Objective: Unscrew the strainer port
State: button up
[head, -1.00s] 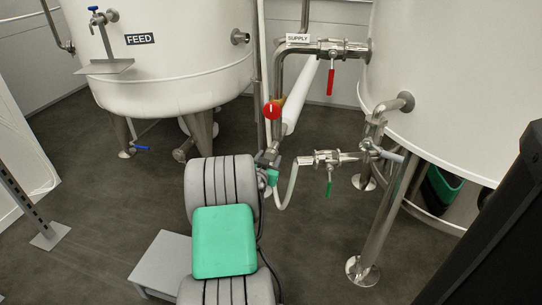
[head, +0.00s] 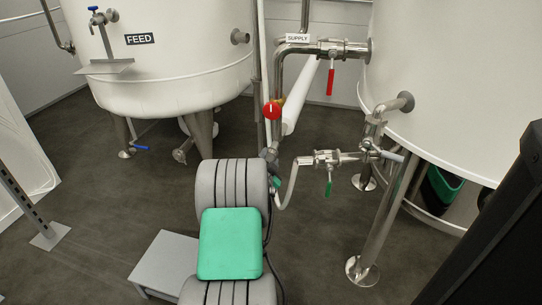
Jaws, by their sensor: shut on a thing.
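My gripper (head: 274,180) is mostly hidden behind my own grey arm; a small green and grey part of it shows at the arm's right edge. It is at the foot of the supply pipe (head: 275,90), shut on what appears to be the strainer port, where a metal fitting (head: 270,154) shows. The fingertips and the port itself are hidden, so I cannot tell how far the port is turned.
The white feed tank (head: 180,60) stands at left and another white tank (head: 450,90) at right. The floor (head: 320,250) is clear.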

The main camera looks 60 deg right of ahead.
grip_shut()
